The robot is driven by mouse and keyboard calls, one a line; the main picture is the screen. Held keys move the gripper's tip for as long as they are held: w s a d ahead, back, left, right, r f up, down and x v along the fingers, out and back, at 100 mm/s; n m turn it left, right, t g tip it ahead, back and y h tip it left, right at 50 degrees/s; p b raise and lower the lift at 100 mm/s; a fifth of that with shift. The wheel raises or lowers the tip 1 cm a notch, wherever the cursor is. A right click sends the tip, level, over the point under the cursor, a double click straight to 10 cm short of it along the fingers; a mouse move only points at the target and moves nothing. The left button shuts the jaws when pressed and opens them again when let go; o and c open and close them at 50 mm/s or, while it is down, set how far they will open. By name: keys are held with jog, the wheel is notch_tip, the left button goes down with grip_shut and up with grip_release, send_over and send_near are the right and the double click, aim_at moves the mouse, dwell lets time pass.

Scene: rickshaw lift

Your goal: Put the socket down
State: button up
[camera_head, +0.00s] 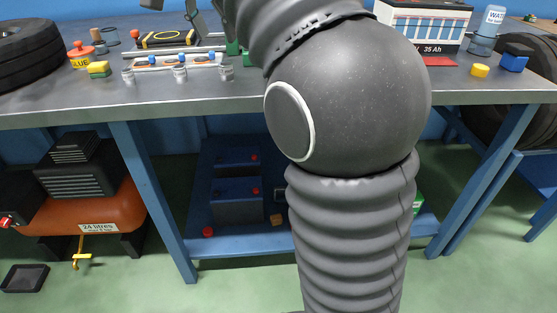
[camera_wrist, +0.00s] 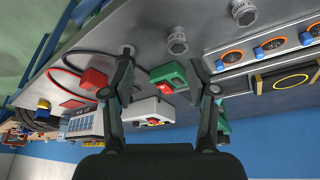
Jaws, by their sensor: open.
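Several grey sockets stand on the workbench near its front edge. In the head view I see a left socket (camera_head: 128,75), a middle socket (camera_head: 180,72) and a right socket (camera_head: 226,72). In the wrist view one socket (camera_wrist: 243,13) is at the top right and another (camera_wrist: 177,40) is just above the gap between my fingers. A third grey piece (camera_wrist: 126,50) shows at the left fingertip, partly hidden by it; I cannot tell whether they touch. My gripper (camera_wrist: 162,62) is open, with nothing held between its fingers. In the head view my arm hides most of it.
A rack (camera_head: 172,61) with blue and orange pieces lies behind the sockets. A green and red block (camera_wrist: 168,76) and a red block (camera_wrist: 93,79) are near the fingers. A battery (camera_head: 425,22), water bottle (camera_head: 487,30) and tyre (camera_head: 25,50) stand on the bench (camera_head: 60,112).

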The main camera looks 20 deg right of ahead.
jog(key=s+d+f+n+t+y, duration=0.2)
jog(key=s+f+n, duration=0.8)
jog(key=s+f, duration=1.4)
jog(key=shift+s+d+f+t+y, duration=0.15)
jog(key=shift+s+f+t+y, duration=0.3)
jog(key=shift+f+y, duration=0.4)
jog(key=shift+f, duration=0.1)
